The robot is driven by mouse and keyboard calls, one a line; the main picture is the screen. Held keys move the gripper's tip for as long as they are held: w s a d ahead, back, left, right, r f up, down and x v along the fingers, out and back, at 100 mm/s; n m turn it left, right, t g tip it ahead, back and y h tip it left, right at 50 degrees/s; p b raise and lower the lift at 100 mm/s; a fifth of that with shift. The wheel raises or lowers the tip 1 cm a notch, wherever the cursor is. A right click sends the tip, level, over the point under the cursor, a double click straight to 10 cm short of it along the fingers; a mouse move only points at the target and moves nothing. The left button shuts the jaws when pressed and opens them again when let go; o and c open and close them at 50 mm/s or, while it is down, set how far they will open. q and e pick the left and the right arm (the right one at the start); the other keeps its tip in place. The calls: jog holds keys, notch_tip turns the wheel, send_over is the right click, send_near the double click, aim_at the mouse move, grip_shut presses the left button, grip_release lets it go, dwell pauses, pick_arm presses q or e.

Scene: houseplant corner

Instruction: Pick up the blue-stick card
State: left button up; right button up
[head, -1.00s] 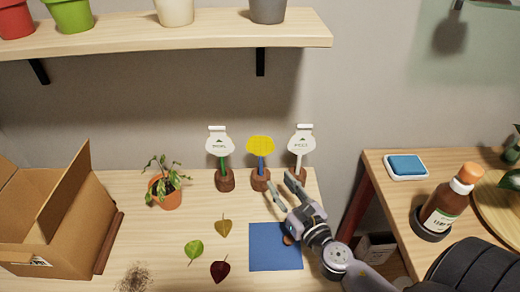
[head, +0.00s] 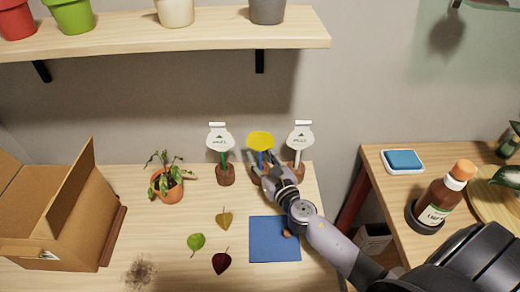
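The blue-stick card (head: 260,140) has a yellow head and stands upright at the back of the table, between a green-stick card (head: 220,140) and a white-stick card (head: 300,138). Each stands in a brown base. My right gripper (head: 260,160) is at the blue stick, just below the yellow head, with its fingers apart on either side of it. The gripper hides most of the stick and base, and I cannot see the fingers touching it. My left gripper is not in view.
A blue mat (head: 274,240) lies in front, partly under my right arm. Three loose leaves, a potted plant (head: 166,186), a soil patch (head: 138,272) and a cardboard box (head: 60,215) are on the left. A shelf (head: 170,38) hangs above. A side table holds a bottle (head: 442,197) and sponge.

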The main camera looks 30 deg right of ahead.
jog(key=shift+s, duration=0.1)
jog(key=shift+c, duration=0.2)
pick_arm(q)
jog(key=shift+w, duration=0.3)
pick_arm(e)
grip_shut()
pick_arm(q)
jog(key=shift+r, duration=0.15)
pick_arm(e)
jog(key=shift+r, duration=0.15)
